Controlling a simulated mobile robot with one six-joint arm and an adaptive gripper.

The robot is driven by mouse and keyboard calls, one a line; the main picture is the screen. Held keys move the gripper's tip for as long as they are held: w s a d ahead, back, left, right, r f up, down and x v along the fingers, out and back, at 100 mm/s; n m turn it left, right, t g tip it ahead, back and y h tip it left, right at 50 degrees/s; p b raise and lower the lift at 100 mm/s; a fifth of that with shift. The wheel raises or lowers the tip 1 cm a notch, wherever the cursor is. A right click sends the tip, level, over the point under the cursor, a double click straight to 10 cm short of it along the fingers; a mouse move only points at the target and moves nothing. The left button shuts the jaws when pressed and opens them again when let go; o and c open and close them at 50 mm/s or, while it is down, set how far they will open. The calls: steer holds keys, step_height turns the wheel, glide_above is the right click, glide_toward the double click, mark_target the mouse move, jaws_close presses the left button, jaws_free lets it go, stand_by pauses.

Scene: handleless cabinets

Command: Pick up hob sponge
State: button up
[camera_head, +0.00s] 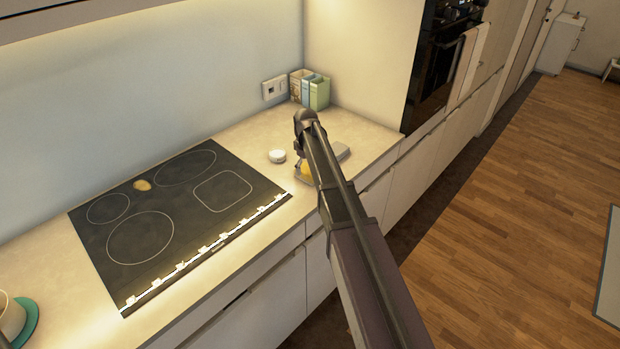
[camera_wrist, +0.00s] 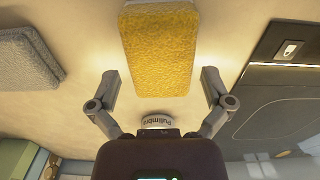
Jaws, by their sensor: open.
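A yellow, rough-textured sponge (camera_wrist: 160,50) lies on the worktop beside the hob. In the wrist view it is at the top middle, its near end between the fingers of my gripper (camera_wrist: 160,79). The gripper is open, with a finger on each side and a gap to the sponge on both sides. In the head view only a bit of the yellow sponge (camera_head: 306,171) shows; my arm hides the rest. I cannot tell the fingers' height above the worktop.
A white round item (camera_head: 277,156) stands near the gripper. A folded grey cloth (camera_wrist: 28,58) is on the sponge's other side. Boxes (camera_head: 310,89) stand at the wall.

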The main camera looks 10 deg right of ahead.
steer(key=shift+f+b, duration=0.4)
steer(key=shift+f, duration=0.25)
steer(key=c, duration=0.6)
